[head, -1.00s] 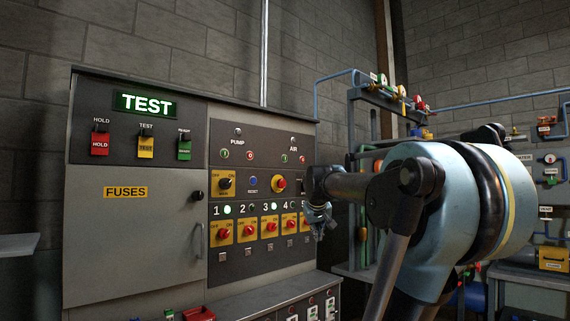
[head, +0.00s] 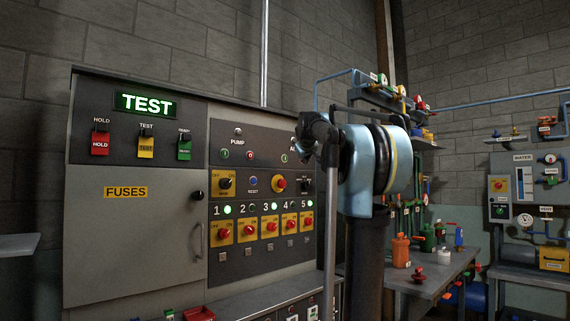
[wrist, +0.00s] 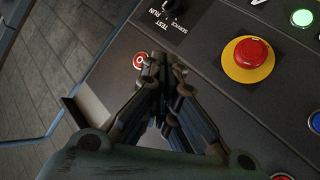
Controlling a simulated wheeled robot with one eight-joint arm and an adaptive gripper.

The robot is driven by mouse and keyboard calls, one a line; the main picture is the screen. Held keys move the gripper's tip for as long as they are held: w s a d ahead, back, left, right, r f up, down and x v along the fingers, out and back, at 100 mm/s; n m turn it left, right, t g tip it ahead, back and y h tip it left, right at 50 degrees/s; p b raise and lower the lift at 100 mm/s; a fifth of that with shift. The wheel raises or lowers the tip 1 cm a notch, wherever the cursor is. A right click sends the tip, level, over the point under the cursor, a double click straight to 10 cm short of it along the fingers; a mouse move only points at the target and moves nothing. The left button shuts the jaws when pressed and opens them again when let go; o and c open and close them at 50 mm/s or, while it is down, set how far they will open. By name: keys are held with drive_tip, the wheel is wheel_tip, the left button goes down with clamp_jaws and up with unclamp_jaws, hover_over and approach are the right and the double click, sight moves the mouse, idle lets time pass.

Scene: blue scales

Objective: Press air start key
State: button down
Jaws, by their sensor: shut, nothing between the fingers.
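The green key (head: 284,158) in the AIR group shows in the head view, just left of my gripper (head: 301,150). The arm covers most of the AIR label and the red key beside it. In the wrist view my gripper (wrist: 158,62) is shut and empty, with its tips close beside a red-ringed key (wrist: 140,62) with a white centre. The green key does not show in the wrist view, where the fingers hide part of the panel. I cannot tell whether the tips touch the panel.
A red emergency stop (wrist: 251,53) on a yellow disc and a selector switch (wrist: 172,10) are close to the gripper. A blue reset button (head: 253,181) and several red switches sit lower on the panel. A bench (head: 425,285) stands to the right.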

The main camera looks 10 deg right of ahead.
drive_tip(key=shift+w+a, duration=0.85)
drive_tip(key=shift+w, duration=0.3)
drive_tip(key=shift+w+a, duration=0.9)
drive_tip(key=shift+w, duration=0.3)
drive_tip(key=shift+w+a, duration=0.85)
drive_tip(key=shift+w, duration=0.3)
drive_tip(key=shift+w+a, duration=0.1)
drive_tip(key=shift+w+a, duration=0.2)
drive_tip(key=shift+w+a, duration=0.2)
drive_tip(key=shift+w, duration=0.1)
drive_tip(key=shift+s+d, duration=0.1)
idle(0.4)
drive_tip(key=shift+s+d, duration=0.4)
drive_tip(key=shift+s, duration=0.15)
drive_tip(key=shift+s, duration=0.1)
drive_tip(key=shift+s+d, duration=0.75)
drive_tip(key=shift+s, duration=0.25)
drive_tip(key=shift+s+d, duration=0.7)
drive_tip(key=shift+s, duration=0.25)
